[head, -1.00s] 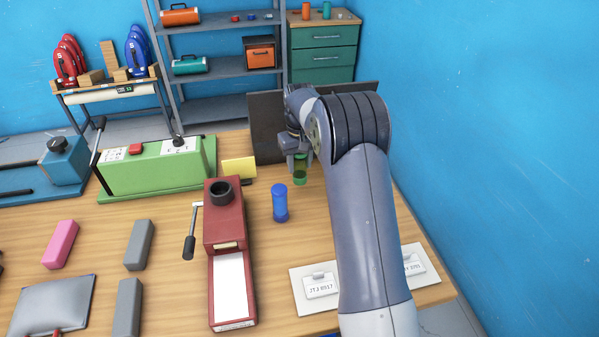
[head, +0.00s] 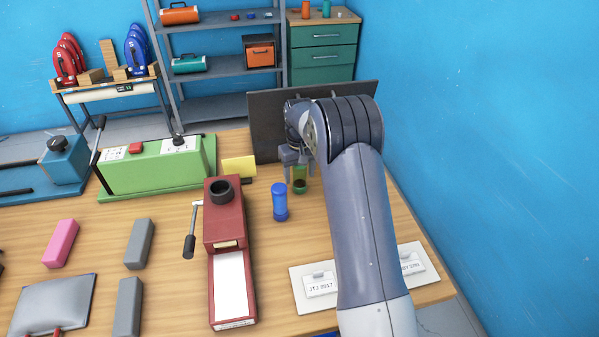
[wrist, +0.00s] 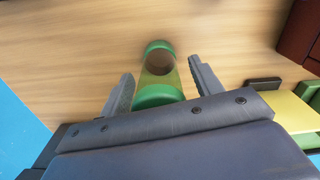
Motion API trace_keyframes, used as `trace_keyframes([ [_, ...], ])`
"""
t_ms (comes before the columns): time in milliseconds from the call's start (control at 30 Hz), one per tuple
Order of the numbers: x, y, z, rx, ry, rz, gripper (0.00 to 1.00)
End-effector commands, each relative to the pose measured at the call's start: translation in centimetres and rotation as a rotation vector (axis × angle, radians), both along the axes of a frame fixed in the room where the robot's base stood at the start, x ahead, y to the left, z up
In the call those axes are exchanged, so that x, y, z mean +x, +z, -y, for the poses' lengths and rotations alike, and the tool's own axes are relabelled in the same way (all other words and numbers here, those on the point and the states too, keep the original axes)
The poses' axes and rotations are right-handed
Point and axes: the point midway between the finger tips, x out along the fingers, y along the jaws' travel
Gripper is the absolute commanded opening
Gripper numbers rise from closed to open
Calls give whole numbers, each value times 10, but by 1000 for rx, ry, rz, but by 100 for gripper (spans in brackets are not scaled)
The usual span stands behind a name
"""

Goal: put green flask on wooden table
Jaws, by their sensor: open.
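The green flask (head: 300,185) stands on the wooden table (head: 175,215), right of and behind a blue flask (head: 280,203). It has green ends and a clear middle. In the wrist view the green flask (wrist: 157,95) lies between the two fingers of my gripper (wrist: 160,90), which are apart with gaps on both sides. In the head view my gripper (head: 296,168) is at the flask's upper part, and the arm hides some of that area.
A red device (head: 230,250) with a crank stands left of the blue flask. A green machine (head: 155,168) and a yellow card (head: 239,167) are further back. A dark panel (head: 265,125) rises at the table's back edge. Tags (head: 320,287) lie at the front right.

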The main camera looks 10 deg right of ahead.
Motion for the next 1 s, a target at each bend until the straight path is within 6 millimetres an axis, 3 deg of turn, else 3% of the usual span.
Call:
trace_keyframes([
  [333, 1, 11, 0, 0, 0, 2, 61],
  [800, 1, 103, 0, 0, 0, 3, 61],
  [1000, 0, 121, 0, 0, 0, 1, 61],
])
